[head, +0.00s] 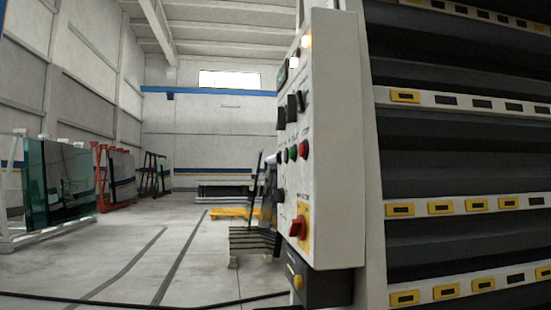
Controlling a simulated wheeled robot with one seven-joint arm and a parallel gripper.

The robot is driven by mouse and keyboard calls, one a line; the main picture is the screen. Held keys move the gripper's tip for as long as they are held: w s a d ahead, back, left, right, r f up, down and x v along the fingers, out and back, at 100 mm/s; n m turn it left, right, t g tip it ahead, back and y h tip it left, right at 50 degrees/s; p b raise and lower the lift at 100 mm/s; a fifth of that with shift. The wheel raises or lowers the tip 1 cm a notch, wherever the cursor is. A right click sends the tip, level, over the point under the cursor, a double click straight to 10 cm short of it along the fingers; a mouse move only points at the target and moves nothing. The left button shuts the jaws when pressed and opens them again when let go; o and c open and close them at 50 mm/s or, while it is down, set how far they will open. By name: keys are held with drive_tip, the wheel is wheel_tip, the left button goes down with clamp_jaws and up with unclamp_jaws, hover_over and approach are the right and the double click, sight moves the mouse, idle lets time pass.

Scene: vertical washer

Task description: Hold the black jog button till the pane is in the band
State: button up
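The control box (336,140) of the washer stands at the centre right, seen at a steep angle. Its narrow front face carries black controls: switches (291,106) higher up and round black buttons (280,195) lower down. I cannot tell which one is the jog button. A green button (292,153) and a red button (304,149) sit between them. No pane shows in the washer (450,150), and I cannot make out the band. My gripper is not in view.
A red stop knob on a yellow plate (303,212) sits low on the box. Glass racks (60,185) stand at the left. A dark cable (130,303) crosses the floor in front. The middle floor (185,240) is clear.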

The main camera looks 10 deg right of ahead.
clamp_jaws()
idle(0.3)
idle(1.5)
